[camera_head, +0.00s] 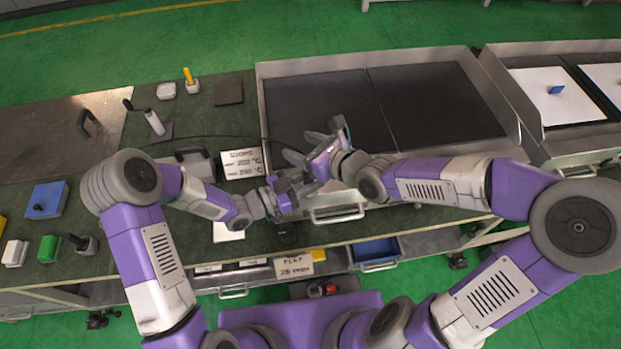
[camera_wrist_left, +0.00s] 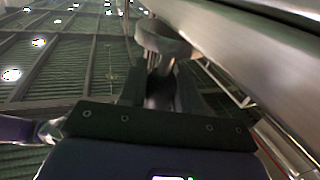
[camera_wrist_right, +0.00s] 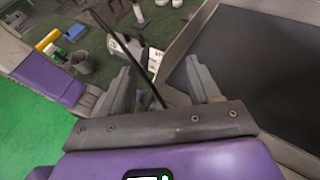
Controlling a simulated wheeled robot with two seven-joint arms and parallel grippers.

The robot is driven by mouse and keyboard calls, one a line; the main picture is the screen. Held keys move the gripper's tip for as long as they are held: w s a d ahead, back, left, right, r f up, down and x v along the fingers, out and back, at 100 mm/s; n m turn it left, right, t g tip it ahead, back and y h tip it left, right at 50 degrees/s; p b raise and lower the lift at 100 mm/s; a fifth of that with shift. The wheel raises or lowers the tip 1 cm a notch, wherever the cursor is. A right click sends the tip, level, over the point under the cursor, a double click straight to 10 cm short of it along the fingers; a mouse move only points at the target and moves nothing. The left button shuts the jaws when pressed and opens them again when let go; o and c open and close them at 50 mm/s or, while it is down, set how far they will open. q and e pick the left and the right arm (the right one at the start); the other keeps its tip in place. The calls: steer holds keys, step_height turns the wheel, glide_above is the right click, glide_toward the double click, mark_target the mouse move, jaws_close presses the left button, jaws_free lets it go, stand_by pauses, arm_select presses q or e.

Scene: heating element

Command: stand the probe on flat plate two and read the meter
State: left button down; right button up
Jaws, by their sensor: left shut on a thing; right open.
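Two black flat plates, one on the left (camera_head: 330,110) and one on the right (camera_head: 435,105), lie in a metal tray at the table's middle; I cannot read which is two. My left gripper (camera_head: 293,185) is at the tray's front left corner, shut on a dark stem. In the left wrist view the stem (camera_wrist_left: 160,90) leads to a grey ring-shaped head (camera_wrist_left: 165,42), and looks like the probe. My right gripper (camera_head: 312,146) is open above the left plate's front corner, close to the left one. A thin black cable (camera_wrist_right: 130,55) crosses between its fingers. The grey meter (camera_head: 190,155) stands left; its reading is not legible.
Lettered cards (camera_head: 243,164) stand beside the meter. A blue bin (camera_head: 376,250) sits below the front edge. Both black plates look bare.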

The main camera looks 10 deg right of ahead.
steer(key=shift+r, duration=0.55)
